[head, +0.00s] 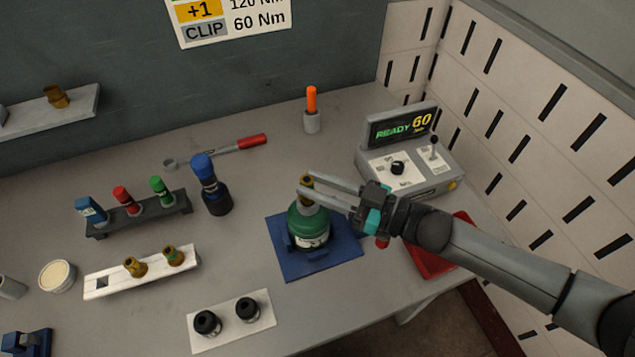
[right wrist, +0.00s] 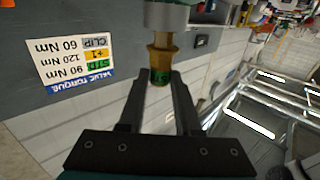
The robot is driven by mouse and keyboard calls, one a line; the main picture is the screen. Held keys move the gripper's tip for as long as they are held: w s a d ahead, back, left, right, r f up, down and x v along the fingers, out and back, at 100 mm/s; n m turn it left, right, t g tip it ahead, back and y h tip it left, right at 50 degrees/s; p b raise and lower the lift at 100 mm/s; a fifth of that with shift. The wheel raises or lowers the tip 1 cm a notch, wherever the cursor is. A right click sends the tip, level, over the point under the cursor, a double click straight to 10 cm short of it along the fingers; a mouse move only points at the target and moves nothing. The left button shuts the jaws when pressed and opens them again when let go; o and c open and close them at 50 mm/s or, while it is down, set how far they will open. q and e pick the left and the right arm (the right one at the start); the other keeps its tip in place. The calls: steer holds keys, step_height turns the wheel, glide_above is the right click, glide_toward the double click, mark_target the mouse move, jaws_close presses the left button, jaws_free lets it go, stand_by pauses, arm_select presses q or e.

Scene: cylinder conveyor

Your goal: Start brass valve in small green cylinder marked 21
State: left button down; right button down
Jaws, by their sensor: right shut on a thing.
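The small green cylinder (head: 309,228) stands upright in a blue holder (head: 345,249) on the bench. A pale label shows on its front, but I cannot read its number. A brass valve (head: 306,184) stands upright at the cylinder's neck. My right gripper (head: 303,192) reaches in from the right and is shut on the brass valve. In the right wrist view, which is upside down, the brass valve (right wrist: 162,57) has a green end and lies between the fingertips (right wrist: 160,75). Whether its thread is engaged is hidden. My left gripper is out of view.
A white rack (head: 118,285) holds two more brass valves. Left and behind are a bottle rack (head: 140,217), a dark blue-capped bottle (head: 212,185) and a red-handled wrench (head: 220,150). A controller (head: 410,155) reads READY 60. A red tray (head: 425,262) lies under my right arm.

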steer(key=shift+f, duration=0.4)
steer(key=c, duration=0.5)
jaws_free()
step_height(320, 180, up, 6)
steer(key=p, duration=0.5)
steer(key=shift+p, duration=0.4)
